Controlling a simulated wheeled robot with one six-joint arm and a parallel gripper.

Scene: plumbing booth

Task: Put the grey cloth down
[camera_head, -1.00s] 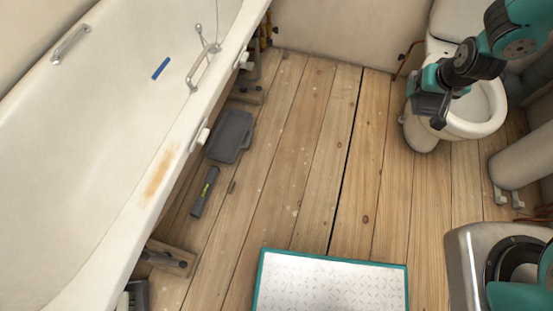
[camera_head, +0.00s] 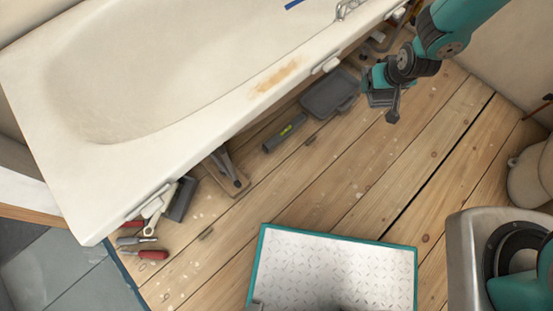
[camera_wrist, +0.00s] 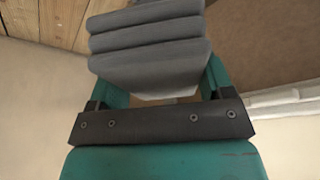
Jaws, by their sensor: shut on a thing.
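The grey cloth (camera_wrist: 148,40) is a folded stack of thick layers in the wrist view. My gripper (camera_wrist: 157,80) is shut on it, with a teal finger on each side. In the head view my gripper (camera_head: 380,88) hangs at the upper right, above the wooden floor beside the bath. The cloth there is a small dark grey block (camera_head: 383,99), partly hard to tell from the gripper. It is held in the air, apart from the floor.
The white bath (camera_head: 170,80) with a rusty stain fills the upper left. A grey case (camera_head: 330,95), a spirit level (camera_head: 285,133) and red-handled tools (camera_head: 152,254) lie along it. A white teal-edged platform (camera_head: 335,265) is at the bottom. The plank floor (camera_head: 400,180) between is clear.

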